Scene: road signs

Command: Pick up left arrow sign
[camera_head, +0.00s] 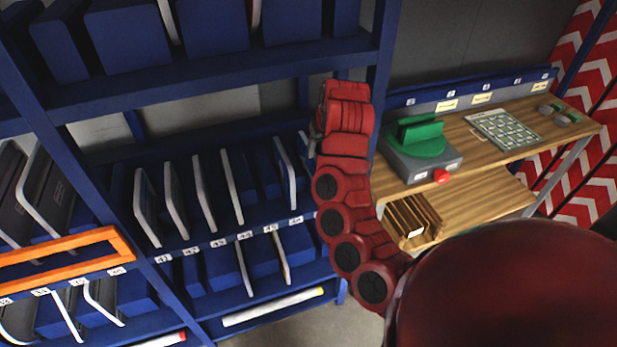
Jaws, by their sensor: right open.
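Several thin flat signs stand edge-on in the blue rack's middle shelf, among them one sign (204,194) near the middle and one (285,172) just left of my right arm. Their faces are turned away or too oblique to read, so I cannot tell which is the left arrow sign. My right gripper (313,136) is at the far end of my red arm, in front of the rack's right end and close to the rightmost signs. It is open, mostly hidden behind the wrist, and no sign shows in it. My left gripper is not in view.
The blue rack (235,67) has uprights and shelf edges close to my right arm. An orange frame (60,262) crosses the lower left. At right, a wooden workbench (473,166) holds a grey-green device (420,150) with a red button.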

